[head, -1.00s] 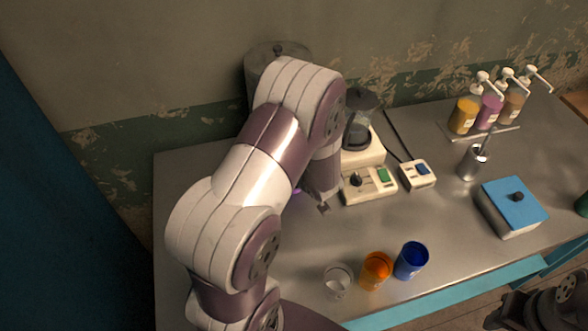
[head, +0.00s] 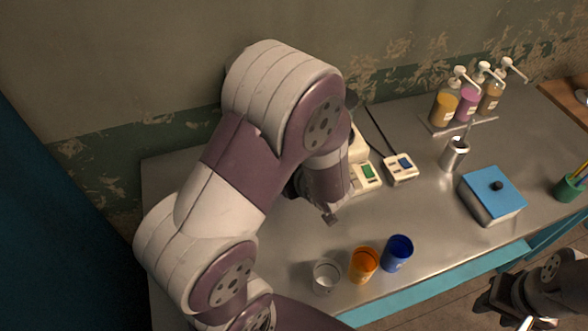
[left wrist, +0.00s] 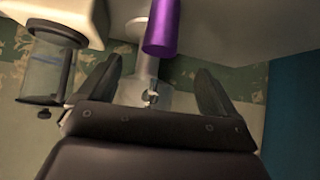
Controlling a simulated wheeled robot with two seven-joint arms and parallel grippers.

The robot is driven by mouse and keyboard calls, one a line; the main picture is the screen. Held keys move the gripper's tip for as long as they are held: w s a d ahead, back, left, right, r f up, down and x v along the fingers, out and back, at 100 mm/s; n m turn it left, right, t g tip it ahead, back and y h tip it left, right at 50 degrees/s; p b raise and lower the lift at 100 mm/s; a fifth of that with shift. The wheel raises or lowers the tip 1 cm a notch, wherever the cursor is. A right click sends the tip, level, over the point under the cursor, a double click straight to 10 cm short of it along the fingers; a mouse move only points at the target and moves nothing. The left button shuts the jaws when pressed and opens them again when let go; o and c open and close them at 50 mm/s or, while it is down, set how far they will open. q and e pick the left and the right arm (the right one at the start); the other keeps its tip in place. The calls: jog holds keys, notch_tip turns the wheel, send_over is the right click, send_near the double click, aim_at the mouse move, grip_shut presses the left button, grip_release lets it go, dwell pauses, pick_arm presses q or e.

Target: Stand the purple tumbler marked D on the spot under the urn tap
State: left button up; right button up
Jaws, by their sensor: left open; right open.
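The purple tumbler (left wrist: 162,30) shows at the top middle of the left wrist view, where the scene appears upside down. Its mark cannot be read. My left gripper (left wrist: 158,68) is open and empty, its dark fingers to either side of the tumbler's line and apart from it. The steel urn (left wrist: 128,88) stands behind, with its small tap (left wrist: 151,97) facing me. In the head view my left arm hides the urn and the tumbler; only a tip of the left gripper (head: 331,217) shows. My right gripper (head: 508,300) is open and empty at lower right, off the table.
A blender (left wrist: 50,65) stands beside the urn. Clear, orange (head: 363,266) and blue (head: 398,253) cups stand near the front edge. A blue-lidded box (head: 492,195), steel holder (head: 454,154) and pump bottles (head: 467,100) are to the right. The middle of the table is clear.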

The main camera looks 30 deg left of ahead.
pick_arm(q)
jog(key=w+d+r+m+t+h, duration=0.1)
jog(key=w+d+r+m+h, duration=0.15)
jog(key=d+m+h, duration=0.5)
jog(key=s+d+r+m+g, duration=0.1)
jog(key=s+m+g, duration=0.3)
jog(key=s, duration=0.6)
jog(key=shift+d+g, duration=0.4)
jog(key=shift+d, duration=0.3)
jog(key=shift+s, duration=0.1)
